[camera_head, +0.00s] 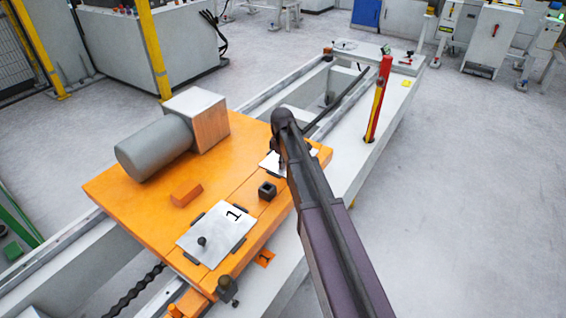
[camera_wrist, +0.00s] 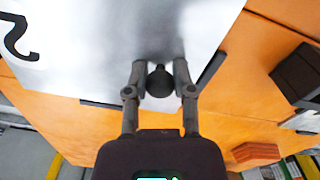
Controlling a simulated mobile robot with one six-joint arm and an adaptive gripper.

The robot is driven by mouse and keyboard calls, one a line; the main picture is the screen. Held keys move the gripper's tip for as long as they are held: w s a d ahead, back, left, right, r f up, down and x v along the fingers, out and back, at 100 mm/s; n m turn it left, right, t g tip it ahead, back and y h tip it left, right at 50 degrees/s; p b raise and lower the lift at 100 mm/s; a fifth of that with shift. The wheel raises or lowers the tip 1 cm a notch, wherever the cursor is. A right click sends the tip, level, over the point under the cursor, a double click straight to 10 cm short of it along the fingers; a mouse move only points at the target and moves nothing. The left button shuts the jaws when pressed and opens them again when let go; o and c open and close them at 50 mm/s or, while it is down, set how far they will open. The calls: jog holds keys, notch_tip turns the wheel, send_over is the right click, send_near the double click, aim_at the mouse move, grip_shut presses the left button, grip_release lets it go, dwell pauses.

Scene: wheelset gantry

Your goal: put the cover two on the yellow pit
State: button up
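Cover two (camera_wrist: 90,40) is a shiny white plate marked 2 with a dark round knob (camera_wrist: 158,82). In the head view my arm hides most of cover two (camera_head: 270,162), at the right part of the orange platform (camera_head: 120,190). My gripper (camera_wrist: 160,75) has one finger on each side of the knob. The fingers look closed against it, though the contact is hard to see. In the head view my gripper's fingertips are hidden behind the arm. Cover two appears to lie at the platform, with dark clips at its edge. I cannot clearly make out a yellow pit.
Cover 1 (camera_head: 215,235), with its own knob, lies on the platform's front. A dark square block (camera_head: 267,190), an orange block (camera_head: 186,194) and a grey motor (camera_head: 155,148) stand nearby. A red-yellow post (camera_head: 378,100) rises from the white beam.

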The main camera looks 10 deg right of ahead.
jog(key=o, duration=0.5)
jog(key=shift+c, duration=0.2)
jog(key=shift+r, duration=0.2)
notch_tip(320, 180, up, 12)
jog(key=p, duration=1.2)
jog(key=shift+f, duration=0.1)
dwell(0.4)
jog(key=s+m, duration=1.2)
jog(key=s, duration=1.2)
jog(key=shift+s+d+m, duration=0.15)
jog(key=shift+d+m, duration=0.05)
jog(key=shift+m, duration=0.1)
notch_tip(320, 180, up, 10)
jog(key=p, duration=1)
jog(key=shift+r+p, duration=0.25)
jog(key=shift+p, duration=0.1)
